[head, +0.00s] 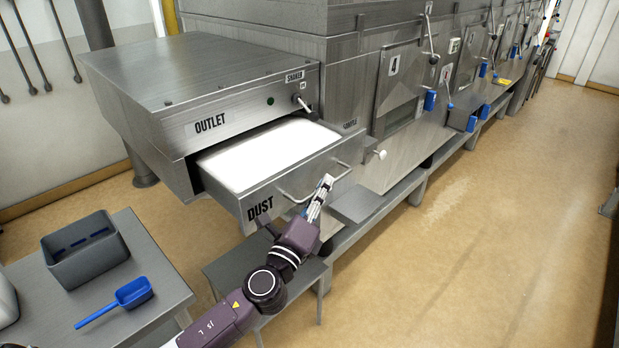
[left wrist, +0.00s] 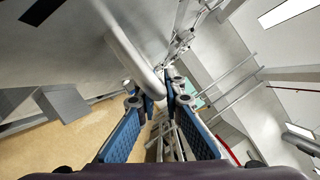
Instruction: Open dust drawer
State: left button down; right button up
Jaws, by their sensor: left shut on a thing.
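The dust drawer (head: 290,193) is a grey metal drawer labelled "DUST" under the "OUTLET" housing. It stands pulled out, and a white fill shows inside it. A curved bar handle (head: 342,174) is on its front. My left gripper (head: 325,184) is at the drawer front, shut on this handle near its middle. In the left wrist view the pale handle bar (left wrist: 140,65) runs between the blue-padded fingers (left wrist: 158,103). My right gripper is in neither view.
A grey side table (head: 140,250) at the lower left holds a grey bin (head: 85,265) and a blue scoop (head: 130,293). A low metal stand (head: 302,290) is under my left arm. Dryer units with a ledge run to the back right. The floor at right (head: 490,220) is clear.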

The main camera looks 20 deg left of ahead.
pick_arm(q)
jog(key=shift+s+d, duration=0.2)
jog(key=shift+d, duration=0.3)
jog(key=shift+s+d, duration=0.15)
jog(key=shift+d, duration=0.35)
jog(key=c, duration=2.1)
grip_release()
jog(key=shift+o, duration=0.3)
jog(key=v, duration=1.2)
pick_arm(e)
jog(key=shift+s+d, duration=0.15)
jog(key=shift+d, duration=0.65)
